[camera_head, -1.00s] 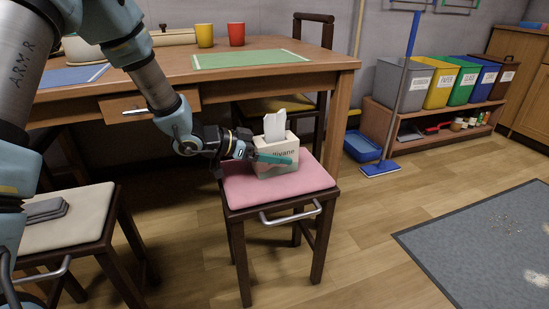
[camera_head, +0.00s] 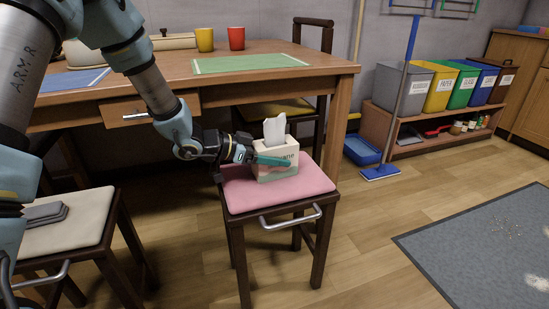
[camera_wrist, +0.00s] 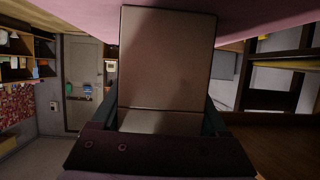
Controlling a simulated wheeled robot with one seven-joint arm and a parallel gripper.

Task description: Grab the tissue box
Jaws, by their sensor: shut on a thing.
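The tissue box (camera_head: 287,169) is pale with grey-green printing and a white tissue (camera_head: 274,129) standing out of its top. It is upright at the pink cushion of a stool (camera_head: 237,193); I cannot tell whether its base touches the cushion. My gripper (camera_head: 268,160) reaches in from the left, with a teal finger across the box's near side. In the wrist view the box (camera_wrist: 165,60) fills the middle between the two dark fingers, and my gripper (camera_wrist: 163,115) is shut on it. The box's far side is hidden in the head view.
A wooden table (camera_head: 280,75) with a green mat (camera_head: 250,63), red cup (camera_head: 236,38) and yellow cup (camera_head: 205,40) stands behind the stool. A beige stool (camera_head: 75,222) is at left. Colored bins (camera_head: 440,86) and a blue mop (camera_head: 380,171) are at right.

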